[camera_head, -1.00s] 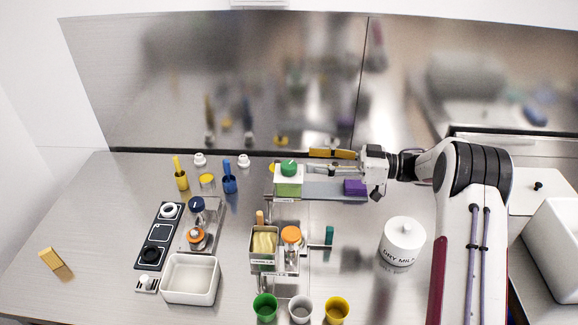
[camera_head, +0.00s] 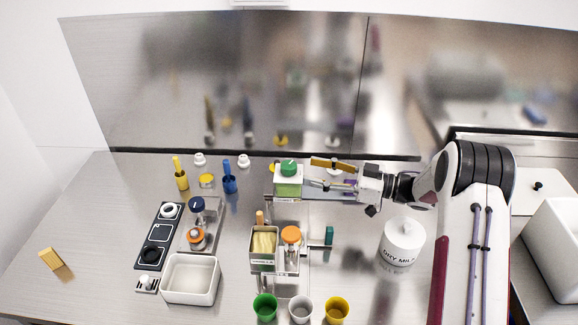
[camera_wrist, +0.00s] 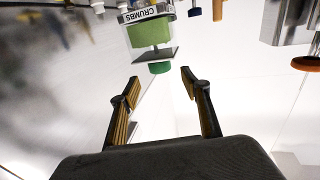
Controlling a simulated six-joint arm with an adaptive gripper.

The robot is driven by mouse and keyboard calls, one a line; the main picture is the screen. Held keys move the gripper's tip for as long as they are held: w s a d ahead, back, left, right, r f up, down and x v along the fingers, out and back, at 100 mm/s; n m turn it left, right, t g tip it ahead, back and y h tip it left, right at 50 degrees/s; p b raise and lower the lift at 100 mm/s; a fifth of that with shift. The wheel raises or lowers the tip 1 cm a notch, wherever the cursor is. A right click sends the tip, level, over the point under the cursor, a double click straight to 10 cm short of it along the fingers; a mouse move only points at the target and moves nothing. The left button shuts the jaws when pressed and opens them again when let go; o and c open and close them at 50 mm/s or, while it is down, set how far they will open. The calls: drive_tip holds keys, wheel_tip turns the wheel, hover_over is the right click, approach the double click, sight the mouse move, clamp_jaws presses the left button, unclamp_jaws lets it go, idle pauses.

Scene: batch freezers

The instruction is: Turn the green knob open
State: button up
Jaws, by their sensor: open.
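The green knob (camera_head: 289,169) sits on top of a clear box with light green contents (camera_head: 288,188) near the back of the table. In the wrist view, which is upside down, the green knob (camera_wrist: 160,68) shows just beyond my fingertips, on the box labelled CRUMBS (camera_wrist: 150,33). My gripper (camera_head: 318,173) comes from the right at about the knob's height, with its fingers pointing left towards it. In the wrist view my gripper (camera_wrist: 162,78) is open and empty, with the knob roughly centred ahead of the gap. A gap shows between the fingertips and the knob.
A box of yellow contents (camera_head: 264,245) and an orange knob (camera_head: 291,234) stand nearer the front. A purple block (camera_head: 349,187) is partly hidden behind my gripper. A dry milk canister (camera_head: 402,243) stands at right. A steel splashback (camera_head: 240,85) rises behind.

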sight(289, 164)
drive_tip(key=shift+a, duration=0.1)
drive_tip(key=shift+x, duration=3.8)
drive_tip(key=c, duration=1.1)
